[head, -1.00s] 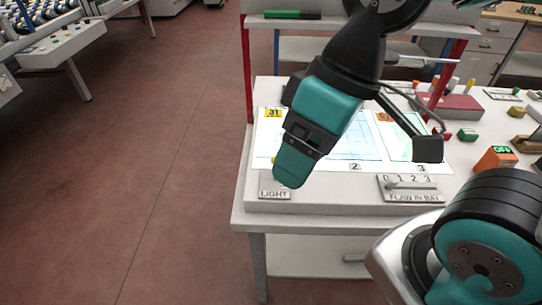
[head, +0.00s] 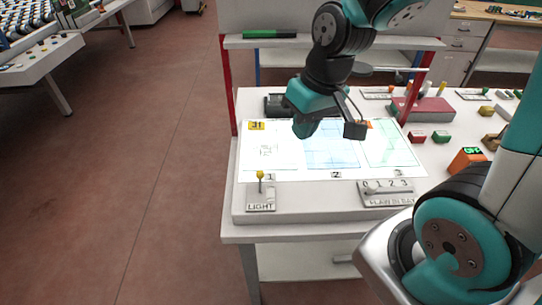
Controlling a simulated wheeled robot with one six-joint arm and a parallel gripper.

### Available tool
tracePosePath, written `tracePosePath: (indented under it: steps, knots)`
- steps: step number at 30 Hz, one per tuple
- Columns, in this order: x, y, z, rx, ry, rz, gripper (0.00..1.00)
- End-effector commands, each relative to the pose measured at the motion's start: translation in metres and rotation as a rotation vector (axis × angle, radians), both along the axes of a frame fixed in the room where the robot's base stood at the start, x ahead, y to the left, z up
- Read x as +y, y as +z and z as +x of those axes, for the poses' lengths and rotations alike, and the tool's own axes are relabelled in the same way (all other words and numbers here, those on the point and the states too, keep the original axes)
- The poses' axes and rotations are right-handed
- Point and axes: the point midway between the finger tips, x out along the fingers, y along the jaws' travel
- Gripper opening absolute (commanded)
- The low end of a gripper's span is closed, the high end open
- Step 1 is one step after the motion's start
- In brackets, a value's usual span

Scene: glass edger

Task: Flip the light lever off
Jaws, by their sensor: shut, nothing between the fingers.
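The light lever (head: 260,176) has a yellow knob on a short stem. It rises from a small plate marked LIGHT (head: 262,207) at the front left of the white bench; I cannot tell its exact tilt. My gripper (head: 302,130) is shut and empty, above the panel's back part. It is apart from the lever, behind it and to its right. My wrist hides some of the panel's back edge.
A slider plate marked 0 to 3 (head: 388,199) sits at the front right of the panel. An orange box with a green display (head: 467,160) and several coloured blocks stand further right. A shelf (head: 300,42) on red posts crosses behind. Open floor lies left.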

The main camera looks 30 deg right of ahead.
Motion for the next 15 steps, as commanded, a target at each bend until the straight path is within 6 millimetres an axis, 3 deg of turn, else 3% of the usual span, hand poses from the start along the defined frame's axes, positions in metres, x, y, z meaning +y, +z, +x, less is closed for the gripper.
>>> tracePosePath:
  steps: [1,3,9,15]
  knots:
    - [-0.016,-0.006,0.013,0.032,-0.05,0.005,0.0]
    - [-0.028,-0.019,0.029,0.072,-0.078,0.042,0.0]
    - [-0.043,-0.052,0.068,0.194,-0.041,0.27,0.0]
    - [-0.066,-0.078,0.089,0.25,0.047,0.514,0.0]
